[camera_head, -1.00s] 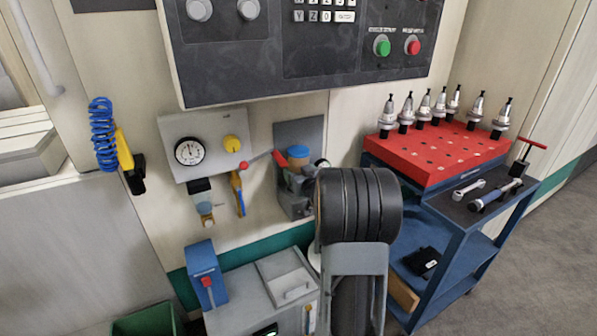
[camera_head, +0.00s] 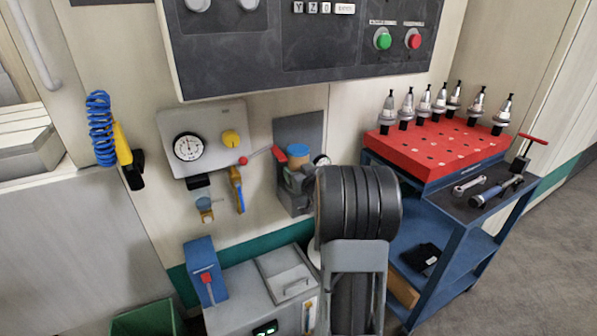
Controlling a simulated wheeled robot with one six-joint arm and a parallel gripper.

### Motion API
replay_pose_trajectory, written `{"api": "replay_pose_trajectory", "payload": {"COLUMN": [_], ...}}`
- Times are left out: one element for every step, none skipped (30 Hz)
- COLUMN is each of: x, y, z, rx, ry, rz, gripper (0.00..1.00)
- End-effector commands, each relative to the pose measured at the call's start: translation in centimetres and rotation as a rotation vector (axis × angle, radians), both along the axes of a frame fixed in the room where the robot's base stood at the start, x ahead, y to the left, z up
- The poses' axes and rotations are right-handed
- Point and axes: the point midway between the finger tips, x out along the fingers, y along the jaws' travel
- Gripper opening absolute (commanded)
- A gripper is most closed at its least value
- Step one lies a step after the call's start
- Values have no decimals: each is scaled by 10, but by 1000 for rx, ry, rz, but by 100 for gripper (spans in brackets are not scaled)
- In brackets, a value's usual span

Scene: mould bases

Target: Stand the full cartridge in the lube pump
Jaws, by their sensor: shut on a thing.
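The lube pump (camera_head: 286,189) appears to be the grey bracket unit on the machine wall, left of my arm. A tan cylinder (camera_head: 296,178) with a blue top (camera_head: 298,151) stands upright in or directly before it; I cannot tell whether this is the full cartridge. A red lever end (camera_head: 279,153) is beside the blue top, and a small round gauge (camera_head: 321,160) is to its right. My ribbed black and grey arm covers the area right of the pump. My gripper and anything in it are hidden behind the arm.
A grey cabinet (camera_head: 235,299) stands below. A blue cart (camera_head: 452,235) at right carries a red rack (camera_head: 440,157) of tool holders. A control panel (camera_head: 300,60) overhangs above.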

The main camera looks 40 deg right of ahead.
Motion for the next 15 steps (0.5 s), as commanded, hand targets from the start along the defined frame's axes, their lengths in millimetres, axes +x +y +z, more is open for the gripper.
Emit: {"api": "replay_pose_trajectory", "payload": {"x": [0, 0, 0, 0, 0, 0, 0, 0, 0, 0, 0, 0, 0, 0, 0], "y": [0, 0, 0, 0, 0, 0, 0, 0, 0, 0, 0, 0, 0, 0, -1], "z": [-1, -1, -2, -3, -3, -3, -2, -2, -2, -3, -3, -3, -3, -3, -3], "rx": [-2, -2, -2, -2, -1, -2, -2, -2, -1, 0, 0, 0, 0, 0, 0], "ry": [-3, -3, -3, -3, -3, -3, -3, -3, -3, -2, -2, -2, -2, -2, -1], "rz": [0, 0, 0, 0, 0, 0, 0, 0, 0, 0, 0, 0, -1, -1, -2], "gripper": [28, 28, 28, 28, 28, 74, 77, 80, 84, 87, 90, 93, 96, 99, 100]}}
